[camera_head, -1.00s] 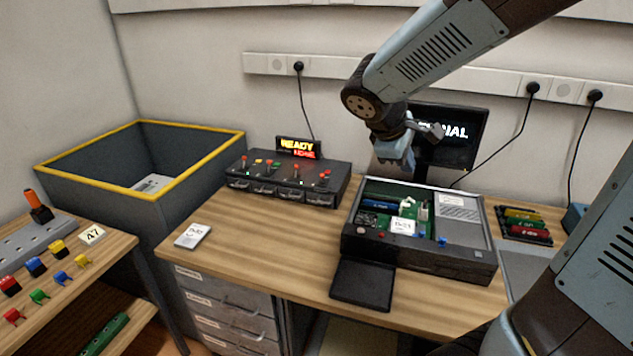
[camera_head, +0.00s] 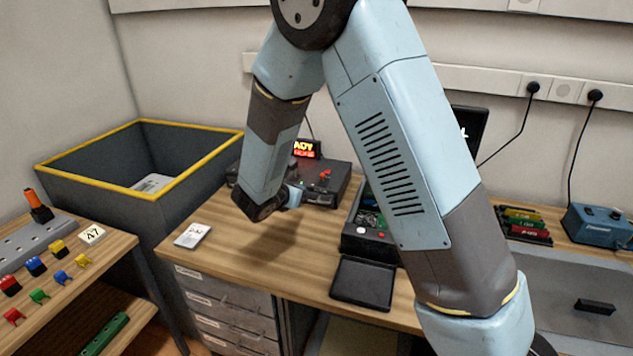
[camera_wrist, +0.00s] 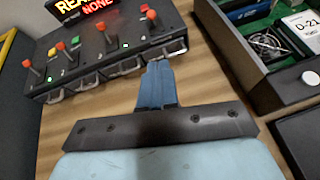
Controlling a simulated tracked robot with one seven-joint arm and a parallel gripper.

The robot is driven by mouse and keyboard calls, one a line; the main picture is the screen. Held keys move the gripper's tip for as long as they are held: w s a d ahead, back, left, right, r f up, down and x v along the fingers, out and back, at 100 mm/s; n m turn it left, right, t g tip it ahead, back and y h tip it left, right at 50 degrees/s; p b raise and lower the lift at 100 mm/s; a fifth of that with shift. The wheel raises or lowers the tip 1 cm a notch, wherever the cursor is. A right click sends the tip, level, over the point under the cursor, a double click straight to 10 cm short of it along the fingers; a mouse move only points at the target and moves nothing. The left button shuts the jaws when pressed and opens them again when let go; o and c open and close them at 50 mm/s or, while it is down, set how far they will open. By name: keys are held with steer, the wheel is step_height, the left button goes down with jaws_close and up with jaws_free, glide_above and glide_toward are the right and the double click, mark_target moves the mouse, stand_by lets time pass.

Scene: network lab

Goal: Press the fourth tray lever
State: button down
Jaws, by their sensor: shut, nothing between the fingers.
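The dark tray unit (camera_head: 340,186) stands against the back wall, partly hidden by my arm in the head view. In the wrist view it has a row of trays along its front, with red-knobbed levers and small coloured knobs on top. The rightmost, fourth tray (camera_wrist: 168,50) is just beyond my fingertips. My gripper (camera_wrist: 158,70) is shut and empty, pointing at the unit's right front. In the head view the gripper (camera_head: 295,196) is partly hidden by my wrist.
A lit sign (camera_head: 305,149) on the unit shows "NONE" in the wrist view. An open device case (camera_wrist: 262,60) with boards stands right of the unit. A black tray (camera_head: 362,284) lies in front of the case. A yellow-rimmed bin (camera_head: 95,187) stands left.

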steer(key=shift+a+f, duration=0.35)
steer(key=shift+a, duration=0.1)
steer(key=shift+w+d, duration=0.1)
steer(key=shift+w, duration=0.05)
glide_toward(323, 179)
step_height(323, 179, down, 3)
steer(key=w+d, duration=0.1)
steer(key=w, duration=0.2)
steer(key=shift+w+d+r, duration=0.3)
steer(key=shift+w+d, duration=0.15)
steer(key=shift+d, duration=0.05)
steer(key=shift+d, duration=0.2)
steer(key=shift+w+a+r+g+y, duration=0.1)
steer(key=shift+w+r+g+y, duration=0.1)
steer(key=shift+g+y, duration=0.1)
